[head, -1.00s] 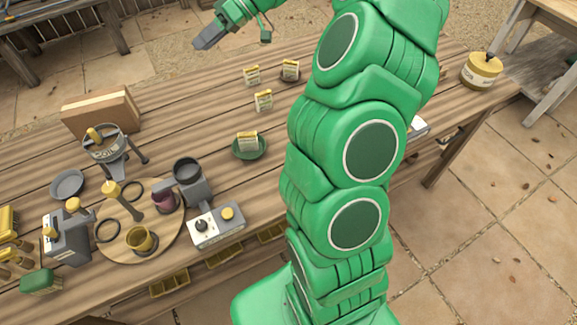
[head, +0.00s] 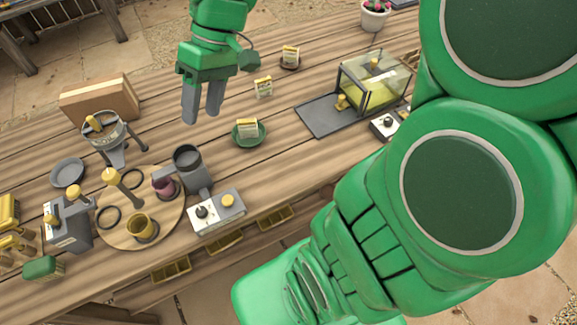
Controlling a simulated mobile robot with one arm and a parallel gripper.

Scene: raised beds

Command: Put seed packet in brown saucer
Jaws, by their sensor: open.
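The brown saucer (head: 290,65) is at the back of the wooden table, with an upright cream-and-yellow seed packet (head: 291,53) on it. A similar packet (head: 263,87) stands on the bare wood in front of it. Another packet (head: 247,128) stands on the green saucer (head: 261,139). My gripper (head: 201,112) is open and empty, pointing down over the table, left of the packets and apart from them. A further packet seen earlier behind the loose one is out of sight now, apparently behind my gripper.
A glass-sided box (head: 373,83) and a dark tray (head: 327,117) stand to the right. A round wooden board (head: 160,228) with cups and tools is at the front left, near a grey control box (head: 217,212). A wooden block (head: 98,98) stands at the back left.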

